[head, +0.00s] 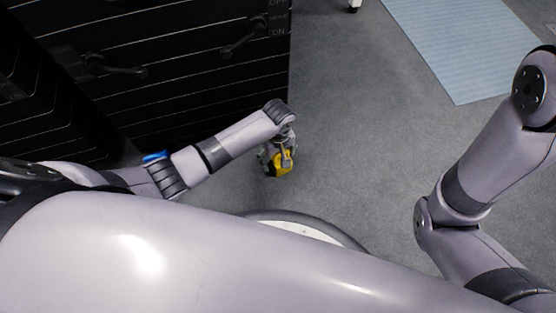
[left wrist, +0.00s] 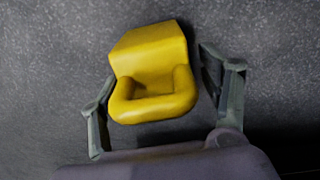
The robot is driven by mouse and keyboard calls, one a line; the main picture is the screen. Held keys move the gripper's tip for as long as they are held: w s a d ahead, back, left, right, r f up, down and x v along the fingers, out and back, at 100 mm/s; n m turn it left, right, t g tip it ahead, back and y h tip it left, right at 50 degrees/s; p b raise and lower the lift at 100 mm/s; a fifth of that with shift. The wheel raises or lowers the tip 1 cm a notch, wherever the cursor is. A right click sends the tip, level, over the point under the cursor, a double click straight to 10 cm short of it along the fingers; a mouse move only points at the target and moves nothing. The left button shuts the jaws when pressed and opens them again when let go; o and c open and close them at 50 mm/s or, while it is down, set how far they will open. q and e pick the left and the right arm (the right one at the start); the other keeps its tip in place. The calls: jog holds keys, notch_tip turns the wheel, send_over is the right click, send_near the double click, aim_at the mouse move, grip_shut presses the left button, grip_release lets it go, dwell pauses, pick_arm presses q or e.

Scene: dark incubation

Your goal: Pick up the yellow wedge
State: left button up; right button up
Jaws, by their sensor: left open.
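The yellow wedge (head: 281,164) lies on the grey floor under my left gripper in the head view, partly hidden by the fingers. In the left wrist view the yellow wedge (left wrist: 152,75) shows large, with a flat sloped top part and a rounded, hollowed lower part. My left gripper (left wrist: 165,105) is open, with one finger on each side of the wedge; I cannot tell whether either finger touches it. In the head view my left gripper (head: 278,158) reaches down at the wedge. My right gripper is outside the view; only the right arm shows.
A black cabinet (head: 180,80) with handles stands at the upper left, close to my left arm. A light blue mat (head: 460,45) lies on the floor at the upper right. The grey floor (head: 355,130) between the cabinet and the mat is clear.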

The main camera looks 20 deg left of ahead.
pick_arm(q)
jog(key=shift+c, duration=0.4)
jog(key=c, duration=1.4)
